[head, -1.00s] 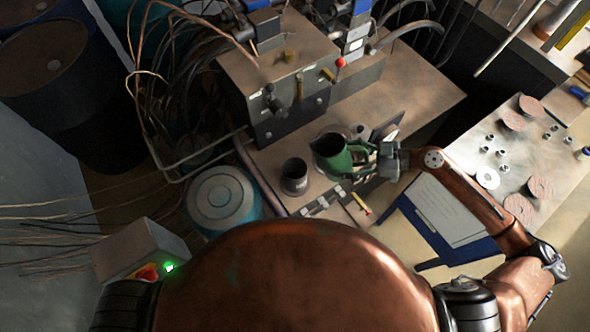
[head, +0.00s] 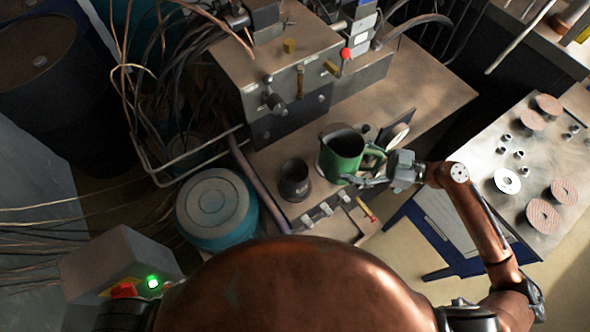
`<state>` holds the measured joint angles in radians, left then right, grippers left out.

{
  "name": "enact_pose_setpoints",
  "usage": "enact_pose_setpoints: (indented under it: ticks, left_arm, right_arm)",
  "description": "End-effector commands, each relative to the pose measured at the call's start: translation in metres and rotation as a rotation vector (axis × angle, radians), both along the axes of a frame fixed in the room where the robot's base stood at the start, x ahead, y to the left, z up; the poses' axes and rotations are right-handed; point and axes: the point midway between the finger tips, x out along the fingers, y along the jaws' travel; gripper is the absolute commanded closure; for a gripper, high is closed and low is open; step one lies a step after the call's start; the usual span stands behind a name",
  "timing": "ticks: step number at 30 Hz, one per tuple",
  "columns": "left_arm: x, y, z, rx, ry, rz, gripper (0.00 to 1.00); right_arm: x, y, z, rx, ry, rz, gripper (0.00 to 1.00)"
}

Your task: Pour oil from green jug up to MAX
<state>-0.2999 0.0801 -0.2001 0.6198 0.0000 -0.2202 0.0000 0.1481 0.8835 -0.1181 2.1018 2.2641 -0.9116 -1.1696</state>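The green jug (head: 341,154) stands upright, or nearly so, on the metal bench top, with its dark mouth facing up and its handle to the right. My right gripper (head: 376,170) reaches in from the right at the handle. One grey finger shows along the near side of the jug below the handle. The other finger is hard to make out, so I cannot tell whether the grip is closed. The oil and any MAX mark are too small or hidden to see. My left gripper is out of view.
A dark cup (head: 294,184) stands left of the jug. The metal tank unit (head: 290,75) with levers and a red knob (head: 345,53) rises behind. A round mirror-like disc stands right of the jug. A side table (head: 490,205) holds flap discs and nuts.

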Motion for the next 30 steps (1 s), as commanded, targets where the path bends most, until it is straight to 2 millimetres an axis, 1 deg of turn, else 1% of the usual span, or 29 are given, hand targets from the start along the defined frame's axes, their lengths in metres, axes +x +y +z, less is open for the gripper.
enact_pose_setpoints:
  ticks: [15,18,30]
  left_arm:
    - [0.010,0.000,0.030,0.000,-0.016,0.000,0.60]
    - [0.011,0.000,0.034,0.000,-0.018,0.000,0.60]
    - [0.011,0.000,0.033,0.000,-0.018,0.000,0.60]
  right_arm:
    - [0.000,0.000,0.055,0.006,-0.006,0.000,0.75]
    - [0.000,0.000,0.062,0.006,-0.006,0.000,0.75]
    - [0.000,0.000,0.061,0.006,-0.003,0.000,0.75]
